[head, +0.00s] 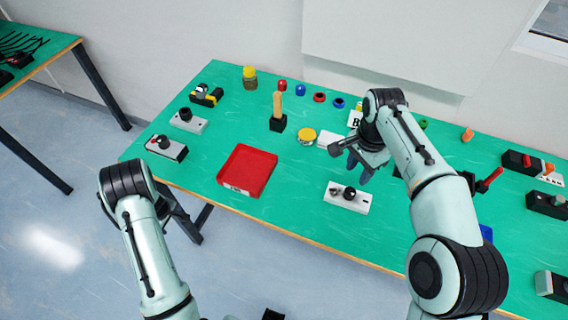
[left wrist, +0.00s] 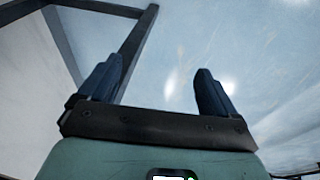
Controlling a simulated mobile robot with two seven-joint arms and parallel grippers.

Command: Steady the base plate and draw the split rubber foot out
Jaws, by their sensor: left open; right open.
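A white base plate (head: 359,205) lies near the front edge of the green table, with a dark round foot (head: 350,192) and a smaller grey part on top. Whether the foot is split is too small to tell. My right gripper (head: 358,170) is open and empty, pointing down above and behind this plate, apart from it. My left gripper (left wrist: 155,80) is open and empty in the left wrist view, with floor and a dark table leg beyond it. In the head view my left arm is off the table's front left; I cannot make out its fingers.
A red tray (head: 247,171) lies left of the plate. Small devices (head: 166,148) stand at the left end, and several coloured parts and a wooden-handled tool (head: 277,110) stand behind. More devices (head: 547,205) line the right end. Table between tray and plate is clear.

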